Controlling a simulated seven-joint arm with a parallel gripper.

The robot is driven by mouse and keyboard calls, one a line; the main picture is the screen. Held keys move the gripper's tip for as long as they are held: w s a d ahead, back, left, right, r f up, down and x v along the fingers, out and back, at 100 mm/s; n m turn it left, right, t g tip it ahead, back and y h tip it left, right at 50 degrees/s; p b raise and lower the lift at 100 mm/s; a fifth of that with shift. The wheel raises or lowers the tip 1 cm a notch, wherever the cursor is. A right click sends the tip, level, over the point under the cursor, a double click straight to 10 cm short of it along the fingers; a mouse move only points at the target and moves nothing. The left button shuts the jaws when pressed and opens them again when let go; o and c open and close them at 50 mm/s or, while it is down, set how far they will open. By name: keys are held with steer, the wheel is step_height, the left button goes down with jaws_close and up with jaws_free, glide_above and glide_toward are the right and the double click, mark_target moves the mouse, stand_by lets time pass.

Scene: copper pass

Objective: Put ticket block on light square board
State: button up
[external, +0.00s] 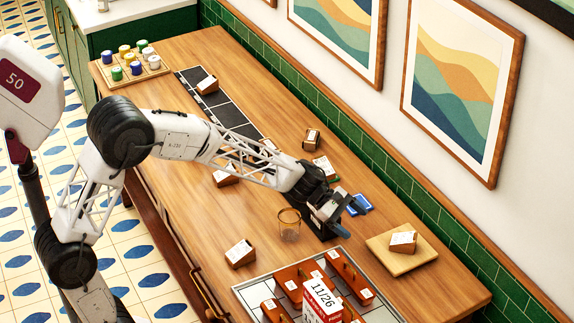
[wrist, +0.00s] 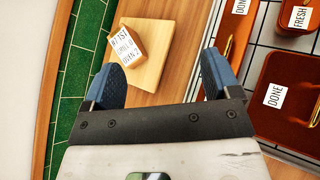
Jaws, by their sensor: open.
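A ticket block (external: 403,242), a wooden wedge with a white label, rests on the light square board (external: 405,264) at the right of the table. In the wrist view the block (wrist: 118,42) sits at the left side of the board (wrist: 158,55), and its label has several lines of writing. My gripper (external: 345,207) is to the left of the board in the external view. In the wrist view its blue fingers (wrist: 162,78) are spread wide with nothing between them, and the block lies ahead of the left finger, apart from it.
Other labelled wooden blocks (external: 240,254) are scattered about the table. A green tiled wall (wrist: 75,75) borders the table.

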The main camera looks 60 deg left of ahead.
steer(key=s+d+r+m+g+y, duration=0.1)
steer(key=s+r+m, duration=0.1)
steer(key=s+m, duration=0.35)
steer(key=s+r+m+g+y, duration=0.1)
steer(key=s+r+m, duration=0.15)
steer(key=s, duration=0.65)
steer(key=s+d+r+m+g+y, duration=0.1)
steer(key=s+r+m+g, duration=0.15)
steer(key=s, duration=0.45)
steer(key=s+a+m+y, duration=0.3)
steer(key=s+m, duration=0.2)
steer(key=s, duration=0.6)
steer(key=s+a+m+y, duration=0.3)
steer(key=s+a+m, duration=0.1)
steer(key=s, duration=0.8)
steer(key=shift+r+m+y, duration=0.2)
steer(key=shift+m+y, duration=0.1)
steer(key=shift+m, duration=0.55)
